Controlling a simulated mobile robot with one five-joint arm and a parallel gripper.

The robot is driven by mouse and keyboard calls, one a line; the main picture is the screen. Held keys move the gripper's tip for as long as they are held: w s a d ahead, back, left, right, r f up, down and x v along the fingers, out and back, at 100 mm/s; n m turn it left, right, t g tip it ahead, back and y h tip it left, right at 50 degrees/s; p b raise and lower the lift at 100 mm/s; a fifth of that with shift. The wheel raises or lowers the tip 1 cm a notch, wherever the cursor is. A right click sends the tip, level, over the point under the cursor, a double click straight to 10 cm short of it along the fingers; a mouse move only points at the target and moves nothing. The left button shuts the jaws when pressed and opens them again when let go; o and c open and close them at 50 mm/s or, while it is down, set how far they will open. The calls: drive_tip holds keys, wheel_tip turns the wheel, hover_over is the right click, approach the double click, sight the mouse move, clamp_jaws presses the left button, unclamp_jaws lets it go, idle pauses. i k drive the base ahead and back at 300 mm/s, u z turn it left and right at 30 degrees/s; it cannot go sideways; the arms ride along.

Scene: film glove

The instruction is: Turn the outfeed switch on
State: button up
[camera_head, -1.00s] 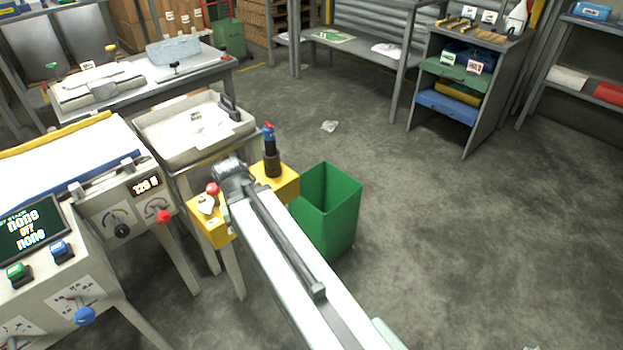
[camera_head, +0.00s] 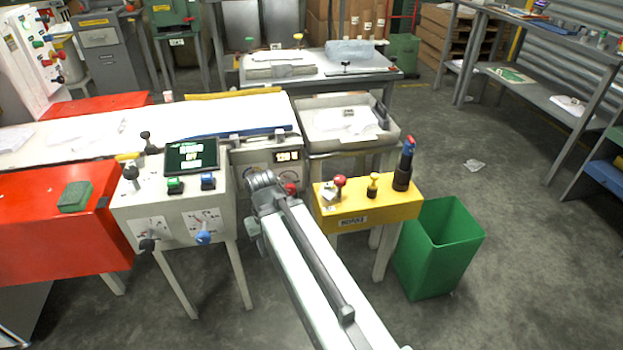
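I cannot tell which control is the outfeed switch, as most small labels are too blurred to read. A grey control console (camera_head: 185,212) carries a dark screen (camera_head: 192,157), a green button (camera_head: 174,186), a blue button (camera_head: 208,181), a black lever knob (camera_head: 148,244) and a blue lever knob (camera_head: 204,237). A yellow box (camera_head: 366,208) carries a red knob (camera_head: 340,182), a small yellow knob (camera_head: 373,180) and a dark post with a blue top (camera_head: 405,160). My gripper (camera_head: 262,182) hangs between console and yellow box; its fingers are not clear.
A red machine (camera_head: 50,222) stands left of the console. A long white table (camera_head: 90,133) and a grey tray (camera_head: 345,136) lie behind. A green bin (camera_head: 437,250) stands right of the yellow box. The floor on the right is mostly clear.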

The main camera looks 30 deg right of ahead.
sight(340, 181)
drive_tip(key=u, duration=0.2)
drive_tip(key=k, duration=1.05)
drive_tip(key=z, duration=0.7)
drive_tip(key=i, duration=1)
drive_tip(key=u, duration=0.05)
